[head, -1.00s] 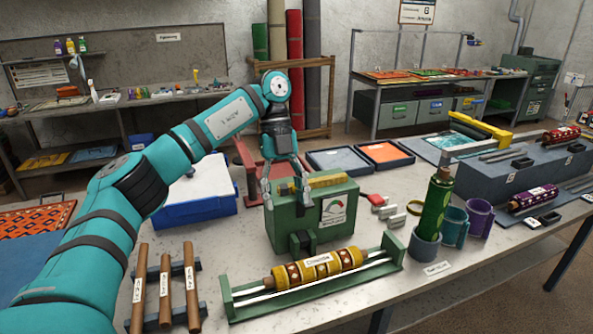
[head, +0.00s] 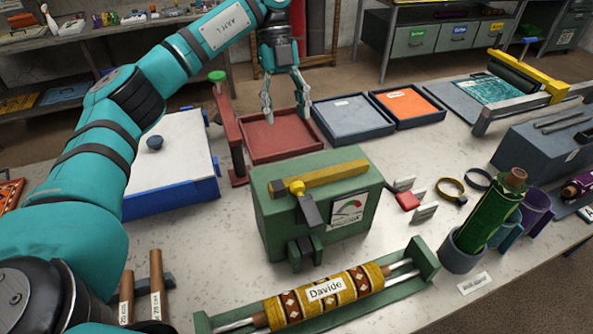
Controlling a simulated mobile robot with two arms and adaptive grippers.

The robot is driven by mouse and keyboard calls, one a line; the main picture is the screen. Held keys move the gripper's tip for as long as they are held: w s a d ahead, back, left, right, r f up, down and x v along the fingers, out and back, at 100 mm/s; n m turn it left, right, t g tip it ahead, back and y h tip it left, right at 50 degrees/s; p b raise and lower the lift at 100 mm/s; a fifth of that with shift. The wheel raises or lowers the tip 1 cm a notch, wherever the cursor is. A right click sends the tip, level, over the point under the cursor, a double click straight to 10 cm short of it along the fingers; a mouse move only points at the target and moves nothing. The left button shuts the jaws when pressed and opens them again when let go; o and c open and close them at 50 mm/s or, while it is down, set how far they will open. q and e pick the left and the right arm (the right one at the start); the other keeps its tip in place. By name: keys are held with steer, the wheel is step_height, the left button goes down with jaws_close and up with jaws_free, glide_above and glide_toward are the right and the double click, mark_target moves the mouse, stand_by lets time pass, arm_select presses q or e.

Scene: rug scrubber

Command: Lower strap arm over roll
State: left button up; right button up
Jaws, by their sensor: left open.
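A yellow patterned roll (head: 327,292) labelled "Davide" lies across a green cradle with end plates (head: 424,258). Behind it stands a green box (head: 270,210) with a gauge plate (head: 347,211). A yellow bar (head: 335,173), which looks like the strap arm, lies along the box top. My left gripper (head: 287,112) is open and empty, pointing down behind the box, in front of the red tray in the picture. My right gripper is out of view.
Behind the box are a red tray (head: 255,153), a blue-grey tray (head: 372,133) and an orange-lined tray (head: 432,111). A red post (head: 229,135) with a green knob stands left. A green roll (head: 492,215) stands in a cup at right. Some table shows right of the box.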

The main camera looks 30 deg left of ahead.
arm_select(q)
glide_toward(297, 182)
steer(key=p+x, duration=0.2)
steer(key=x, duration=0.6)
steer(key=shift+f, duration=0.35)
steer(key=shift+s+d+f, duration=0.15)
steer(key=shift+f, duration=0.55)
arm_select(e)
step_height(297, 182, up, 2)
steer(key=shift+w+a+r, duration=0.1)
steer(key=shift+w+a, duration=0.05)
arm_select(q)
steer(key=shift+c, duration=0.4)
steer(key=shift+c, duration=1)
jaws_close()
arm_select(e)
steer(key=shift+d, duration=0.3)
